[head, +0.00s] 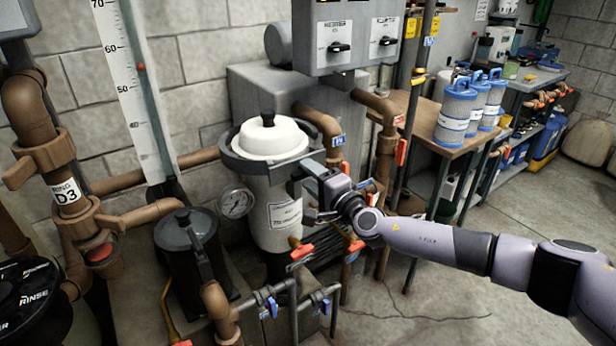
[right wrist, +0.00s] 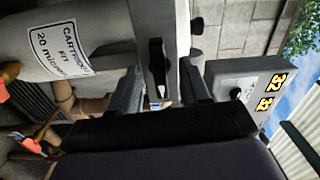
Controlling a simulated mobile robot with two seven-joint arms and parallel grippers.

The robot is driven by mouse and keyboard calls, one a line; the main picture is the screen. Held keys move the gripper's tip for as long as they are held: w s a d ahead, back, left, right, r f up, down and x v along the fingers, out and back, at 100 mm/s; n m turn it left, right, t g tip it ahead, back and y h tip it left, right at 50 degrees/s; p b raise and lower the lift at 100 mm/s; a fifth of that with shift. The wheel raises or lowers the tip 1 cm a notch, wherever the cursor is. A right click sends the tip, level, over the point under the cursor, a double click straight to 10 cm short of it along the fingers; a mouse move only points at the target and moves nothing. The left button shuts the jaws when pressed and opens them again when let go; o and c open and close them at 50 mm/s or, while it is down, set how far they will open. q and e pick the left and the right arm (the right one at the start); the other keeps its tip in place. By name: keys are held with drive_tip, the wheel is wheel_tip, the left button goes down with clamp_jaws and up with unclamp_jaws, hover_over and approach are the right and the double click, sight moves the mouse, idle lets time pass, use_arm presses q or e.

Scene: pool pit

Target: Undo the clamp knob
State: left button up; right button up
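A white filter housing (head: 272,212) with a white domed lid (head: 268,139) stands at the middle of the head view. A dark clamp band (head: 235,160) runs around it just under the lid. My right gripper (head: 300,186) is at the band's right side, with its fingers towards the housing. In the right wrist view, my open gripper (right wrist: 160,90) has a finger on each side of a black clamp knob (right wrist: 157,66). The knob appears between the fingertips with gaps on both sides. I cannot tell how deep it sits. In the head view my gripper hides the knob. My left gripper is out of view.
A pressure gauge (head: 236,203) sits left of the housing. Brown pipes (head: 322,128) and orange-handled valves (head: 302,252) crowd its right side and below. A grey switch box (head: 350,36) hangs above. A wooden bench (head: 412,112) with blue-topped cartridges (head: 457,112) stands to the right. Open floor lies at lower right.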

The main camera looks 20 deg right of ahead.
drive_tip(key=v, duration=0.7)
idle(0.4)
drive_tip(key=s+a+f+m+g, duration=0.3)
drive_tip(key=s+f+m, duration=0.5)
drive_tip(key=m, duration=0.9)
drive_tip(key=s+a+f+m+g, duration=0.1)
drive_tip(key=s+a+f+m, duration=0.55)
drive_tip(key=m, duration=0.95)
drive_tip(key=s+d+f+m+g+h, duration=0.1)
drive_tip(key=s+d+f+m, duration=0.3)
drive_tip(key=s+m, duration=0.4)
drive_tip(key=s+d+f+m+g+h, duration=0.1)
drive_tip(key=s+d+f+m+h, duration=0.2)
drive_tip(key=m, duration=1.2)
drive_tip(key=s+d+f, duration=0.2)
drive_tip(key=s+d, duration=0.1)
drive_tip(key=s, duration=0.2)
drive_tip(key=shift+d+f+m+g, duration=0.25)
drive_tip(key=shift+f+m+g, duration=0.05)
